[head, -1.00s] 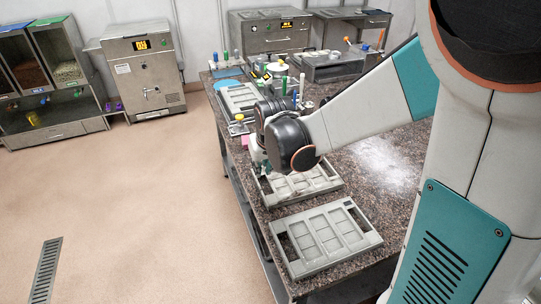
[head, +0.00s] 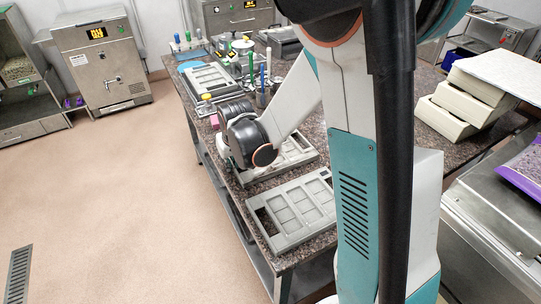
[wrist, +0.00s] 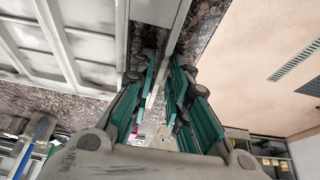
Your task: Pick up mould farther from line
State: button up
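Two grey rectangular moulds with recessed panels lie flat on the speckled table in the head view. The nearer mould (head: 292,212) is at the table's near end. The other mould (head: 297,151) is behind it, partly hidden by my arm. My gripper (wrist: 162,65) points down at the left end of this second mould; in the head view my wrist hides its fingers. In the wrist view, the teal fingers stand on either side of the mould's end rim (wrist: 160,12). Whether they press on it is not clear.
A similar grey tray (head: 212,80) lies farther back among bottles and tools. Pale stacked blocks (head: 462,100) stand at the table's right. A pink block (head: 214,122) is near the left edge. Open floor (head: 110,200) lies left of the table.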

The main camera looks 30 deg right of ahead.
jog(key=shift+r, duration=0.1)
dwell(0.4)
grip_shut()
notch_tip(320, 180, up, 24)
jog(key=p, duration=0.9)
